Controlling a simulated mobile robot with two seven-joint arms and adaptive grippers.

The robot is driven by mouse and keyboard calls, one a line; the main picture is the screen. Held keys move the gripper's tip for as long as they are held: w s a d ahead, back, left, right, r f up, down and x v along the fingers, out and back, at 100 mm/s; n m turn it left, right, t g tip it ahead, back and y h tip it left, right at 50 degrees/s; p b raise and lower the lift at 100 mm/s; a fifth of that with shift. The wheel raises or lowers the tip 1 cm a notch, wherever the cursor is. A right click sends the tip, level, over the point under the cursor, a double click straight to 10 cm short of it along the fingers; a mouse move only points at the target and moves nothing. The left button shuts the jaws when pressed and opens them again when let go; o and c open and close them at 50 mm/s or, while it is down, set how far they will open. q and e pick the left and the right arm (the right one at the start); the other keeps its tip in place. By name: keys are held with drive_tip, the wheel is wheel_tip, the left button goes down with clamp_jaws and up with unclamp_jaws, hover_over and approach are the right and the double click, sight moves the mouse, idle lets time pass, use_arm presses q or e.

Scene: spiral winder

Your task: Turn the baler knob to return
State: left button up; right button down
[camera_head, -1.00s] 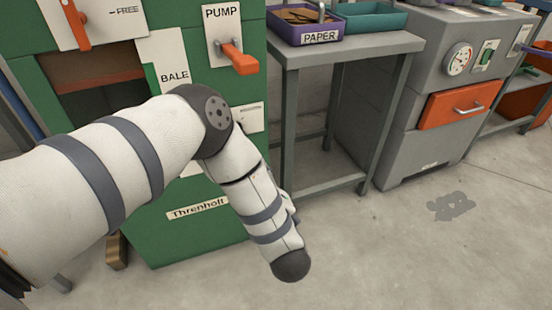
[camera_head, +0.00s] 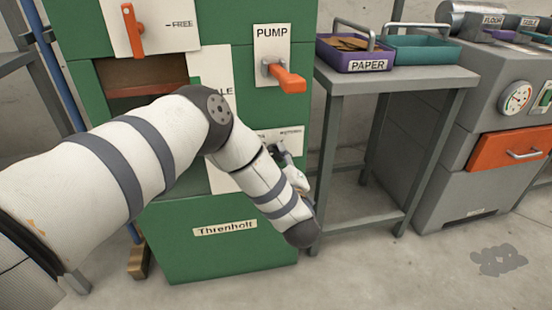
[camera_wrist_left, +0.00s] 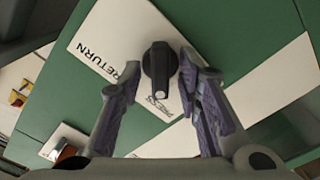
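The black baler knob (camera_wrist_left: 160,66) sits on a white label plate (camera_wrist_left: 118,35) marked RETURN on the green baler, in the left wrist view. My left gripper (camera_wrist_left: 160,92) is open, with one purple-padded finger to each side of the knob's near part. I cannot tell whether the fingers touch it. In the head view my left forearm runs in front of the green baler (camera_head: 230,245). My left gripper (camera_head: 290,168) shows only in part beyond it, near a small label plate, and the knob cannot be made out there. My right gripper is in neither view.
An orange PUMP lever (camera_head: 288,79) sticks out above my left wrist. A grey table (camera_head: 425,82) with a purple PAPER tray (camera_head: 338,60) and a teal tray (camera_head: 425,50) stands right of the baler. Free floor lies in front.

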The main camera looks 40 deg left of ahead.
use_arm(q)
clamp_jaws()
drive_tip(key=shift+m, duration=0.3)
drive_tip(key=shift+r+m+p, duration=0.15)
drive_tip(key=shift+m+p, duration=0.75)
drive_tip(key=shift+m, duration=0.3)
drive_tip(key=m+p, duration=0.1)
drive_tip(key=m, duration=0.3)
drive_tip(key=shift+d+m+p, duration=0.1)
drive_tip(key=shift+m+p, duration=0.2)
drive_tip(key=shift+p, duration=0.05)
drive_tip(key=m, duration=0.5)
drive_tip(key=shift+w+f+m+p, duration=0.1)
drive_tip(key=shift+f+m+p, duration=0.1)
drive_tip(key=shift+m+p, duration=0.15)
drive_tip(key=m, duration=0.4)
drive_tip(key=shift+m, duration=0.25)
drive_tip(key=shift+f+m, duration=0.1)
drive_tip(key=shift+m, duration=0.2)
drive_tip(key=shift+o, duration=1.4)
unclamp_jaws()
